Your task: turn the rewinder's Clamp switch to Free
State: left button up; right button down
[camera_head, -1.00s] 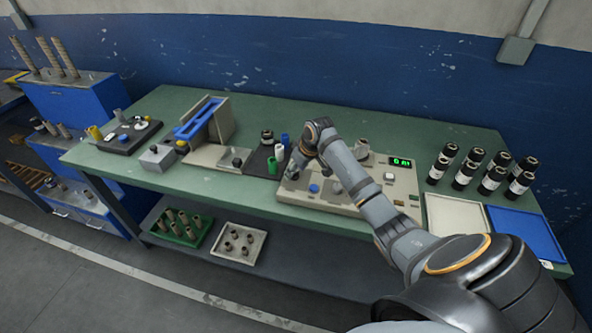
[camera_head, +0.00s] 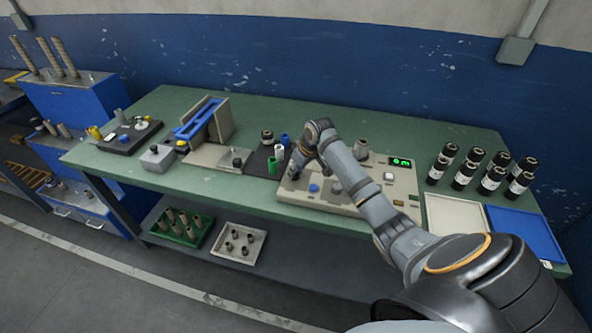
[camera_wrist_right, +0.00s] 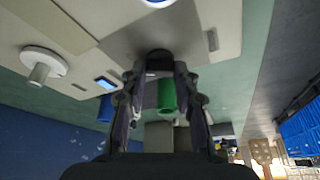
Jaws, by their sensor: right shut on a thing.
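The rewinder (camera_head: 290,194) is a beige panel on the green bench, with a blue button (camera_head: 314,188) and a lit green display (camera_head: 401,162). My right gripper (camera_head: 294,173) reaches down to the panel's left end. In the right wrist view, its fingers (camera_wrist_right: 158,66) are closed around a dark round knob (camera_wrist_right: 158,54) on the panel face, which I take as the Clamp switch. The fingers hide part of the knob, and I cannot read its label or pointer. My left gripper is not in view.
Green, white and blue cylinders stand on a dark mat (camera_head: 261,160) just left of the rewinder. A grey spindle (camera_head: 361,149) rises behind my arm. Black rolls (camera_head: 463,175), a cream tray (camera_head: 455,218) and a blue tray (camera_head: 527,234) lie to the right.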

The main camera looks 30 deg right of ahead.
jog(key=n+y+p, duration=0.1)
jog(key=n, duration=0.1)
jog(key=shift+d+r+n+p, duration=0.1)
jog(key=shift+n+p, duration=0.2)
jog(key=shift+p, duration=0.05)
jog(key=n, duration=0.2)
jog(key=shift+w+n+g+y, duration=0.1)
jog(key=shift+n+g+y, duration=0.3)
jog(key=n, duration=0.1)
jog(key=n+b, duration=0.1)
jog(key=shift+d+f+n+g+y, duration=0.1)
jog(key=shift+f+n+g+y, duration=0.1)
jog(key=shift+n+g+y, duration=0.15)
jog(key=shift+w+n+g+y+b, duration=0.1)
jog(key=shift+n+g+y+b, duration=0.3)
jog(key=shift+n, duration=0.5)
jog(key=shift+n+g+y+b, duration=0.1)
jog(key=shift+n+g+b, duration=0.15)
jog(key=shift+n+b, duration=0.45)
jog(key=shift+r+n, duration=0.1)
jog(key=shift+n, duration=0.15)
jog(key=c, duration=1)
grip_release()
